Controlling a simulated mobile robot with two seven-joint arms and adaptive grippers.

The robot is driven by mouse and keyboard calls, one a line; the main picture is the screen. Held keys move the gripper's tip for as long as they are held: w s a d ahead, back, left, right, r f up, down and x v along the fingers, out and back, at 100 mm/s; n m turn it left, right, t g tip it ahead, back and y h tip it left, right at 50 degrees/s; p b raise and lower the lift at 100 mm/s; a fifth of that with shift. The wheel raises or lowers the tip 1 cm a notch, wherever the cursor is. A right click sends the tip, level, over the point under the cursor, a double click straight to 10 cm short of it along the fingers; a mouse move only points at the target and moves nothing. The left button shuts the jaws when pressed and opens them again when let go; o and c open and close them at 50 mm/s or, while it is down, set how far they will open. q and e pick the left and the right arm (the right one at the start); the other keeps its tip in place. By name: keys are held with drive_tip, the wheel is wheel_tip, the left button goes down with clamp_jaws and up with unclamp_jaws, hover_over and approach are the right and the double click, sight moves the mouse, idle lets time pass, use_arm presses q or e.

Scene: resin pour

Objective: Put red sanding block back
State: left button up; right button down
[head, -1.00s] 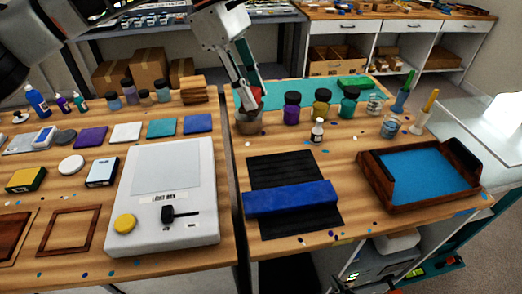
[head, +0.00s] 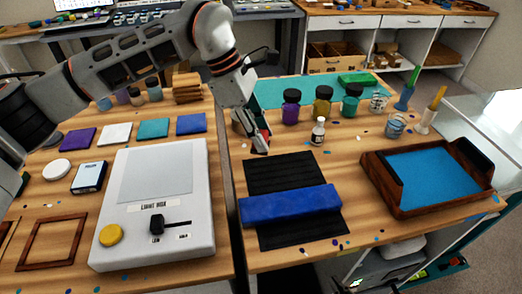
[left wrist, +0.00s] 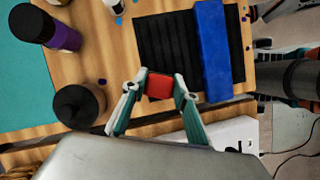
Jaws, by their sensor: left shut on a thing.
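My left gripper (head: 258,145) is shut on the red sanding block (left wrist: 159,86), which sits between its fingertips in the left wrist view. In the head view only a small part of the red block shows beside the fingers. The gripper is just in front of a dark cup (left wrist: 78,105), near the left edge of the right-hand table and behind the black ribbed mat (head: 262,172). A long blue block (head: 290,205) lies across that mat. My right gripper is not in view.
Purple (head: 291,107), yellow and green jars and a small white bottle (head: 318,131) stand right of the gripper. A green block (head: 357,78) lies on the teal mat (head: 275,92). A wooden tray with a blue base (head: 400,205) is at right. A gap separates the tables.

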use_arm(q)
drive_tip(key=shift+f, duration=2.75)
drive_tip(key=shift+f, duration=0.2)
drive_tip(key=o, duration=1)
drive_tip(key=shift+r, duration=0.1)
drive_tip(key=v, duration=1.2)
drive_tip(key=shift+r, duration=0.15)
